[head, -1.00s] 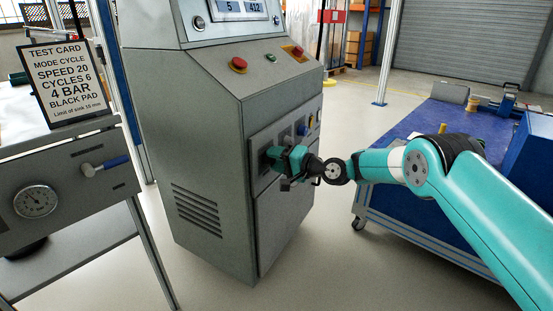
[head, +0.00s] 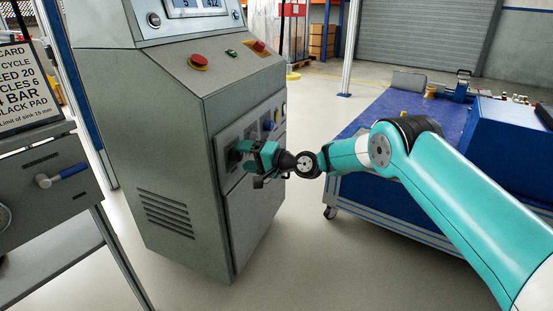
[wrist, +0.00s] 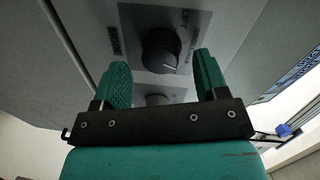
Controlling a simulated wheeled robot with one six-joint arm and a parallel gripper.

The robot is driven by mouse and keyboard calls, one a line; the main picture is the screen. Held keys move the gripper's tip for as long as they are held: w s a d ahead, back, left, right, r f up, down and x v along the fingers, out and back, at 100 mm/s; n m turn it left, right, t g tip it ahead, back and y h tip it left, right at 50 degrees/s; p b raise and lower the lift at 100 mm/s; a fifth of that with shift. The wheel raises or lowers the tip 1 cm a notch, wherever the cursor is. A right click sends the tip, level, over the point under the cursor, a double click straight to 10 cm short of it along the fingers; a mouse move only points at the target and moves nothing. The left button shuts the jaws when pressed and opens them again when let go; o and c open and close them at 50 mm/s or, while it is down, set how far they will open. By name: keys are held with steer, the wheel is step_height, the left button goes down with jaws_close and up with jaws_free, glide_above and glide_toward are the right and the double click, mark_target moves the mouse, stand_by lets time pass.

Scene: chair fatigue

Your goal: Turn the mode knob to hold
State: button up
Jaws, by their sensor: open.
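A dark round knob (wrist: 160,50) with a pale pointer line sits on a light plate of the cabinet panel in the wrist view. My gripper (wrist: 161,60) is open, with one teal finger on each side of the knob and gaps visible. A second round part (wrist: 158,99) is half hidden behind the gripper body. In the head view my gripper (head: 251,152) is at the cabinet's side panel and mostly hides the knob.
The grey cabinet (head: 150,130) has a red button (head: 198,60) on top. A test card (head: 25,85) stands at left above a gauge bench (head: 50,170). A blue cart (head: 370,200) is at right. Clear floor (head: 285,240) lies between cabinet and cart.

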steer(key=p+v, duration=0.3)
steer(key=v, duration=1.3)
steer(key=shift+r, duration=0.15)
steer(key=s+a+r+n+g+h, duration=0.4)
steer(key=s+r+n+g, duration=0.25)
steer(key=s+r, duration=0.6)
steer(key=s+d+r+n+h, duration=0.1)
steer(key=s+d+h, duration=0.15)
steer(key=s, duration=0.65)
steer(key=s+d+r+n+g+h, duration=0.1)
steer(key=s+d+h, duration=0.15)
steer(key=s, duration=0.65)
steer(key=s+d+r+n+h, duration=0.15)
steer(key=s+d, duration=0.25)
steer(key=s, duration=0.4)
step_height(320, 180, up, 29)
steer(key=p, duration=3)
steer(key=shift+r, duration=0.15)
steer(key=shift+w+a+h, duration=0.1)
steer(key=shift+a+h, duration=0.05)
steer(key=shift+h, duration=0.1)
